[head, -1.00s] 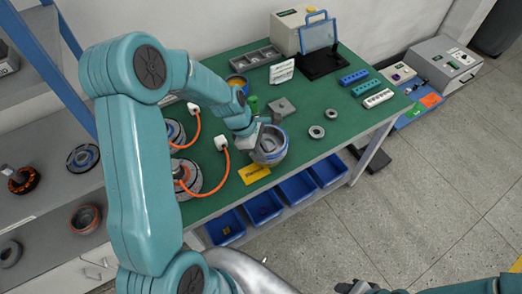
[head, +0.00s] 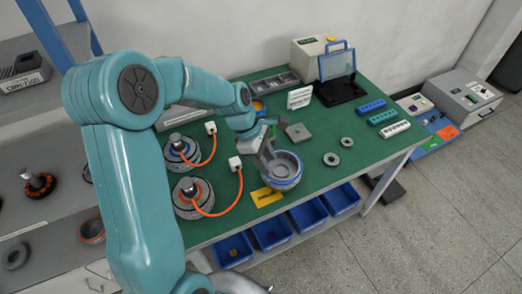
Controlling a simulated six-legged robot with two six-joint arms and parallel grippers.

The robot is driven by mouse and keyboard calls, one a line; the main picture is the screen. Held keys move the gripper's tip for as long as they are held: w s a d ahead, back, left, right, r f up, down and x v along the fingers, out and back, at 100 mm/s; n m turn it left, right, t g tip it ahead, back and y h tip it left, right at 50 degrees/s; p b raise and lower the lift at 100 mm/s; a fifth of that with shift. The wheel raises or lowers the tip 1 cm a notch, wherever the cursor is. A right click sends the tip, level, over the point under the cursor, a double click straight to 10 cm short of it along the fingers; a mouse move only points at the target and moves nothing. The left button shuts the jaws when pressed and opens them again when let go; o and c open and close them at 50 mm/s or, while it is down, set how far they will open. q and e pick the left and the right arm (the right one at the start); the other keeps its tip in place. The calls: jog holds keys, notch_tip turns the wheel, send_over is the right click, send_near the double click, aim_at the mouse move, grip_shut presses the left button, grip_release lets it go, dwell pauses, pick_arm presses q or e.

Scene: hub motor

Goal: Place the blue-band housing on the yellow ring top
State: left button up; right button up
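The blue-band housing (head: 287,172), a round grey cup with a blue band, stands on the green bench top near its front edge. My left gripper (head: 266,158) is at the left side of its rim, with fingers that look parted; whether they touch the rim is hard to tell. The yellow ring (head: 258,106) shows only as a small yellow patch behind my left forearm, and most of it is hidden. My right gripper is out of view.
A yellow label (head: 266,197) lies in front of the housing. Two motor units with orange cables (head: 193,196) stand to the left. A green cup (head: 271,122) and a grey plate (head: 298,132) are behind. Two small rings (head: 346,142) lie on clear bench to the right.

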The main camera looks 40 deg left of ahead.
pick_arm(q)
jog(key=shift+v, duration=2.15)
jog(key=s+d+f+m, duration=0.6)
jog(key=d+f+m, duration=0.4)
jog(key=f, duration=0.2)
jog(key=s+d+f+m+g, duration=0.1)
jog(key=s+d+f+m, duration=0.6)
jog(key=d+f+m, duration=0.4)
notch_tip(320, 180, down, 3)
jog(key=shift+s+r, duration=0.2)
jog(key=shift+s, duration=0.15)
